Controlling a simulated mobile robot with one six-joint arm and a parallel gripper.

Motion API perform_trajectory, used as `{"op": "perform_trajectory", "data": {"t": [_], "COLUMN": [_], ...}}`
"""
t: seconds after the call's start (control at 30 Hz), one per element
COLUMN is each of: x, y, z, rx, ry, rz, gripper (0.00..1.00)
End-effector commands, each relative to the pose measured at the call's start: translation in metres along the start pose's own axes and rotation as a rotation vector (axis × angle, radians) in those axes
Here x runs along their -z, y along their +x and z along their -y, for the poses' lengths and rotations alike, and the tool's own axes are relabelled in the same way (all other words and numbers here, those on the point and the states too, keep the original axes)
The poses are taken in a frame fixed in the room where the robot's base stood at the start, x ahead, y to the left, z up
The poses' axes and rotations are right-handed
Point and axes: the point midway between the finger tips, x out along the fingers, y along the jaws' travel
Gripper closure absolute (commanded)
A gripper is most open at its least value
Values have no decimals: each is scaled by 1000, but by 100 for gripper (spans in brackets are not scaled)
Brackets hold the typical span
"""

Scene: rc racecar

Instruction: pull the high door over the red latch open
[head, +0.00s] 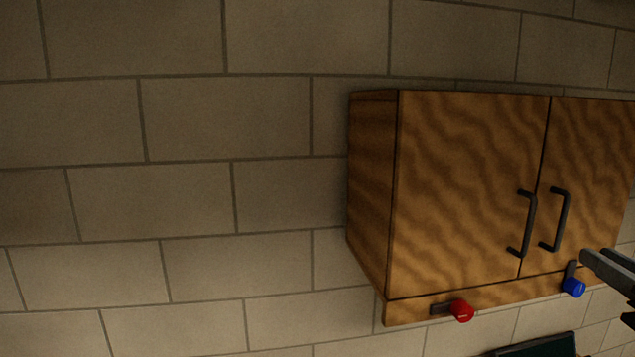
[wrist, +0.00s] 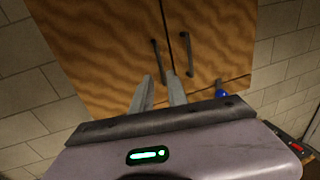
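A wooden wall cabinet has two closed doors. The left door (head: 465,190) is over the red latch (head: 461,311), whose dark bar lies sideways, apparently below the door's edge. Its black handle (head: 529,224) stands near the middle seam. The right door (head: 590,180) has its own handle (head: 561,220), over a blue latch (head: 573,287) with its bar upright. My gripper (head: 588,258) is in front of the cabinet, right of both handles in the head view. In the wrist view its fingers (wrist: 161,78) are apart and empty, with the left door's handle (wrist: 157,55) lined up between the tips; the depth gap is unclear.
A pale block wall (head: 180,200) surrounds the cabinet. A dark panel (head: 540,346) shows below it at the bottom edge. In the wrist view a dark object with a red part (wrist: 288,143) lies at lower right. The space left of the cabinet is clear.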

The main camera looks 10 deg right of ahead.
Motion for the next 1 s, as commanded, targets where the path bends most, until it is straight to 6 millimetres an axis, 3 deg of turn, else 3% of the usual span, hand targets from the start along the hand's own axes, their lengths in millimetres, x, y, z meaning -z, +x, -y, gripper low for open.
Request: {"op": "perform_trajectory", "data": {"t": [0.4,0.5,0.7,1.0], "x": [3,3,4,6], "y": [116,138,163,168], "z": [-4,-4,-3,-3], "rx": [-9,-8,-6,-4], "ry": [-1,-2,-5,-4], "rz": [-7,-6,-6,-5], "gripper": [81,81,81,81]}}
